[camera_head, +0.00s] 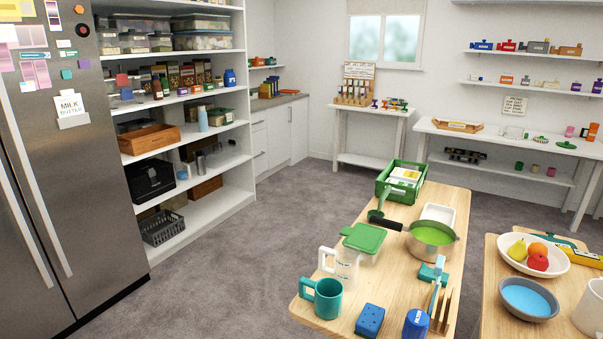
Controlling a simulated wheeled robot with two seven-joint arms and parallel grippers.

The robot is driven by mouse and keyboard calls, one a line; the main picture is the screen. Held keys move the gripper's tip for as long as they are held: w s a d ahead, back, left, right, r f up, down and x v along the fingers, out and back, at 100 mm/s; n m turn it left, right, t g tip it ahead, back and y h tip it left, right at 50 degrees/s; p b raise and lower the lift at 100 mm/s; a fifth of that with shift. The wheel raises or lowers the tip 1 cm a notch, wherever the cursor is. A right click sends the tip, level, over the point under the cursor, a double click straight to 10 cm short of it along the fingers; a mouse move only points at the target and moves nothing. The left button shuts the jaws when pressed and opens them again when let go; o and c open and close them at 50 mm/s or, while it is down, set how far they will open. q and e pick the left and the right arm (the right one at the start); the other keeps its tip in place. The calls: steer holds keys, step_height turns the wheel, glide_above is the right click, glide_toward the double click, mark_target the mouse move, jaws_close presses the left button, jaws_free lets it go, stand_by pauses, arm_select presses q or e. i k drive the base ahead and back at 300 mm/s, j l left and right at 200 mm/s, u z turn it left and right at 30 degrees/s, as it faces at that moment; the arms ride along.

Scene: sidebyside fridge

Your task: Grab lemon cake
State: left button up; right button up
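I cannot make out a lemon cake anywhere in the head view. A steel side-by-side fridge (95,190) stands at the left with its doors shut, so its inside is hidden. A white bowl (513,262) on the right table holds a yellow fruit (517,250), an orange one and a red one. Neither of my grippers shows in the view.
A wooden table (385,285) in front carries a green crate (400,178), a pot (433,240), a teal mug (326,297) and a blue sponge (369,321). Pantry shelves (222,209) stand beside the fridge. Grey carpet (240,270) between fridge and table is clear.

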mark_target(451, 123)
steer(key=i+j+u, duration=0.25)
steer(key=u, duration=0.2)
steer(key=i+j+u, duration=0.1)
steer(key=i+u, duration=0.5)
steer(key=u, duration=0.25)
steer(key=i+j+z, duration=0.15)
steer(key=i, duration=0.3)
steer(key=i+j+z, duration=0.1)
steer(key=i, duration=0.4)
steer(key=i+l+z, duration=0.15)
steer(key=i+z, duration=0.25)
steer(key=i+l+z, duration=0.1)
steer(key=z, duration=0.3)
steer(key=i+z, duration=0.4)
steer(key=i+j+z, duration=0.15)
steer(key=z, duration=0.2)
steer(key=i+l+z, duration=0.15)
steer(key=i+z, duration=0.2)
steer(key=i, duration=0.65)
steer(key=i+j+z, duration=0.1)
steer(key=i+z, duration=0.2)
steer(key=i, duration=3.35)
steer(key=i+l+z, duration=0.15)
steer(key=i, duration=0.75)
steer(key=i+j+z, duration=0.2)
steer(key=i, duration=0.75)
steer(key=i+z, duration=0.15)
steer(key=i, duration=1.45)
